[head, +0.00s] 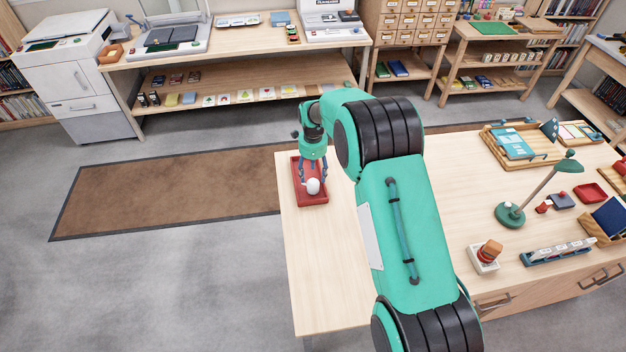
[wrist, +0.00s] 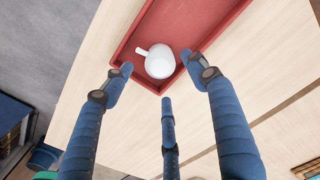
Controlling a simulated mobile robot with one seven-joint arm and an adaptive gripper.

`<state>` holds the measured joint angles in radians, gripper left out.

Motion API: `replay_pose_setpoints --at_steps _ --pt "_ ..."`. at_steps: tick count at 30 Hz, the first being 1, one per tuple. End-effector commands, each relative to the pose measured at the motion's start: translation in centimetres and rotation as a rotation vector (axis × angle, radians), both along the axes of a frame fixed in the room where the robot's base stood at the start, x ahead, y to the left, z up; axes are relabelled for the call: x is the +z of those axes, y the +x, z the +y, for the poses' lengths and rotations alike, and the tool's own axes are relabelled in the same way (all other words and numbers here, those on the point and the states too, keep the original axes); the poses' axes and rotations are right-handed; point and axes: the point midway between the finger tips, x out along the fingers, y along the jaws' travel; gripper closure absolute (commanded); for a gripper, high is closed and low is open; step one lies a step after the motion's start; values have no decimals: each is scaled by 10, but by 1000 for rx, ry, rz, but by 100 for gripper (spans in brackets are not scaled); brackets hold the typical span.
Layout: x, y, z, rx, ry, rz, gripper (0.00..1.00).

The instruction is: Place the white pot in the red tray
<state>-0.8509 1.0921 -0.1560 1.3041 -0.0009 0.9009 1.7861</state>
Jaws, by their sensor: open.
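The white pot (head: 313,186) is inside the red tray (head: 297,170), near the tray's front in the head view. In the wrist view the pot (wrist: 160,64) shows as a white round vessel with a short handle or spout to the left, near a corner of the red tray (wrist: 207,18). My gripper (head: 312,176) is over the tray. In the wrist view its blue fingers (wrist: 164,88) are spread apart around the pot's near side, with visible gaps to it. The gripper holds nothing.
The tray lies at the left end of a wooden table (head: 325,255). A green lamp (head: 510,214), a white holder with a brown object (head: 485,257) and a small red tray (head: 590,193) stand farther right. The table front of the tray is clear.

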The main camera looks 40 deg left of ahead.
Motion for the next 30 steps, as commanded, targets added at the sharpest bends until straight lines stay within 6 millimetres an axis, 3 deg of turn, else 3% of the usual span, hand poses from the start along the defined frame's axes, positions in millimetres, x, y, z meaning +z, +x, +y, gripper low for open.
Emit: replay_pose_setpoints --at_steps 6,12,30 --pt "33 0 1 0 1 -2 42" --pt "47 0 0 0 0 0 42" --pt "50 0 0 0 0 0 42"
